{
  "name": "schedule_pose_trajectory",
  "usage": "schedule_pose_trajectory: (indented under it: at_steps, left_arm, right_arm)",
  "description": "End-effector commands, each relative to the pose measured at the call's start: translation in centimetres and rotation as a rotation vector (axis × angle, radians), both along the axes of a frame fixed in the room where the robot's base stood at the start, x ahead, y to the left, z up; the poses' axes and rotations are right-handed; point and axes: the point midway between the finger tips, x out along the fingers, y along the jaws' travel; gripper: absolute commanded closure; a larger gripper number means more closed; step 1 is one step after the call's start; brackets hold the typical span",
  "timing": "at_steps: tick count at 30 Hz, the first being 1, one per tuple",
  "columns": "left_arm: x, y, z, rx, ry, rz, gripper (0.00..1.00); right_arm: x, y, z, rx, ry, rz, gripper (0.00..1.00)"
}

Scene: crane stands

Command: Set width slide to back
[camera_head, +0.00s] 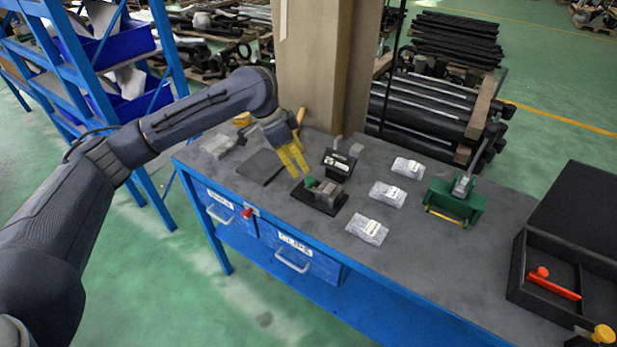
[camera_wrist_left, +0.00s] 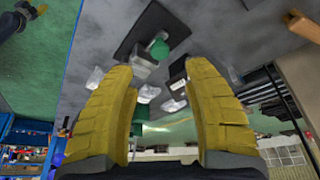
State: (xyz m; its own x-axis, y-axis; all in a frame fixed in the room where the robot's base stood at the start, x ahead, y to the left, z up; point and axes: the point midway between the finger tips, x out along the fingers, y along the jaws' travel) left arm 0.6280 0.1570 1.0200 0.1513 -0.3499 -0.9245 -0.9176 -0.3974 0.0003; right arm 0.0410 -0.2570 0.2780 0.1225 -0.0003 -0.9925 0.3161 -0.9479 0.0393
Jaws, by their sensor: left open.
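A small device with a green knob (camera_head: 309,182) stands on a black base plate (camera_head: 326,205) near the front of the bench. The part that is its width slide cannot be made out. My left gripper (camera_head: 298,171), with yellow fingers, is above the bench just behind and left of this device. In the left wrist view its two fingers (camera_wrist_left: 162,75) are spread with nothing between them, and the green knob (camera_wrist_left: 159,49) shows beyond the tips. A yellow and dark piece (camera_head: 602,334) at the lower right corner may be my right gripper; its fingers cannot be made out.
A black block with a white label (camera_head: 338,163) stands close behind the device. Several clear bags (camera_head: 388,194) lie to the right, then a green fixture (camera_head: 455,202). A dark flat pad (camera_head: 261,166) lies left. An open black case (camera_head: 518,275) holds a red tool (camera_head: 553,284).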

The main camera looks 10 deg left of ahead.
Motion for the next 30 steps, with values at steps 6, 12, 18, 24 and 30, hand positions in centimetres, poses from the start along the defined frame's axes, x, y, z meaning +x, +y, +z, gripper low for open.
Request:
schedule_pose_trajectory:
  at_steps: [6, 12, 18, 24, 30]
  left_arm:
    - [0.5, -1.4, -3.5, -0.003, 0.002, 0.001, 0.50]
    - [0.9, -2.2, -5.7, -0.001, 0.001, 0.001, 0.50]
    - [1.1, -2.6, -6.8, -0.002, 0.000, 0.001, 0.50]
    - [1.2, -2.7, -7.2, -0.001, -0.002, 0.000, 0.50]
    - [1.2, -2.8, -7.2, -0.001, -0.002, 0.000, 0.50]
  right_arm:
    - [0.0, 0.0, 0.0, 0.000, 0.000, 0.000, 0.56]
    - [0.0, 0.0, 0.0, 0.000, 0.000, 0.000, 0.56]
    - [0.0, 0.0, 0.0, 0.000, 0.000, 0.000, 0.56]
    - [0.0, 0.0, 0.0, 0.000, 0.000, 0.000, 0.56]
    - [0.0, 0.0, 0.0, 0.000, 0.000, 0.000, 0.56]
